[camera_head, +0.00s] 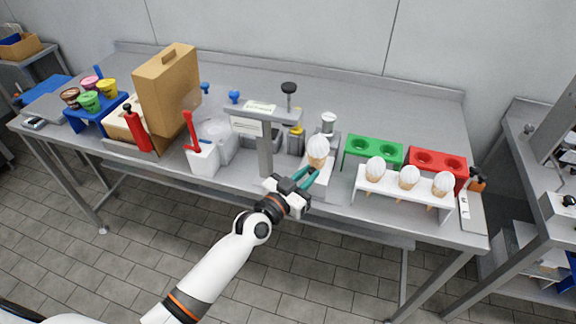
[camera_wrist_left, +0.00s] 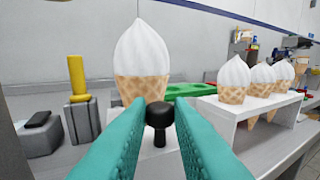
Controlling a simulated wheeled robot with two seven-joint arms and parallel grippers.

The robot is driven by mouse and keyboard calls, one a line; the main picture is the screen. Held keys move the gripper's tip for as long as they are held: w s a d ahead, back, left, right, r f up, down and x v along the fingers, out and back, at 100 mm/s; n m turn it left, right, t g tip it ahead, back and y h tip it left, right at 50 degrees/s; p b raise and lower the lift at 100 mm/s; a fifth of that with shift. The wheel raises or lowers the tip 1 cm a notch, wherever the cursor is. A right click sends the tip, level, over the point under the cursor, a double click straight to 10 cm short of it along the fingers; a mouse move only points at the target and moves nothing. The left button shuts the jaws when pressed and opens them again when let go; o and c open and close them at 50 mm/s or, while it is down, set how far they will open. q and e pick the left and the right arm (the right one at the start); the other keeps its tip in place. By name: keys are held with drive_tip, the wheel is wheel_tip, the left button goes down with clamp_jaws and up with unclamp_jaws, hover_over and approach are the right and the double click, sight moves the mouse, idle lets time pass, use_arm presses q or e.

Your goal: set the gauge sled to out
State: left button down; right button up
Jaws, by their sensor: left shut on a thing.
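My left gripper (camera_head: 308,180) has teal fingers and reaches the front of the gauge stand. In the left wrist view its fingertips (camera_wrist_left: 160,108) are shut on a small black knob (camera_wrist_left: 160,117), which I take to be the gauge sled's knob. The pale sled base (camera_head: 318,190) shows partly behind the gripper. A cone with white swirled ice cream (camera_head: 318,148) stands upright just behind the knob; it also fills the middle of the left wrist view (camera_wrist_left: 141,60). How far the sled sits in or out I cannot tell. My right gripper is not in view.
A white rack (camera_head: 405,188) with three white-topped cones stands to the right. Green (camera_head: 374,151) and red (camera_head: 437,160) holders are behind it. A grey post with a sign (camera_head: 264,150) rises close to the left of the gripper. The floor side in front is clear.

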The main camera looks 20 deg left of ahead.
use_arm(q)
drive_tip(key=d+p, duration=0.1)
drive_tip(key=d, duration=0.3)
drive_tip(key=shift+s+d, duration=0.15)
drive_tip(key=shift+d, duration=0.1)
drive_tip(key=c, duration=1.5)
unclamp_jaws()
drive_tip(key=shift+o, duration=1)
drive_tip(key=shift+d, duration=0.2)
drive_tip(key=shift+a, duration=0.1)
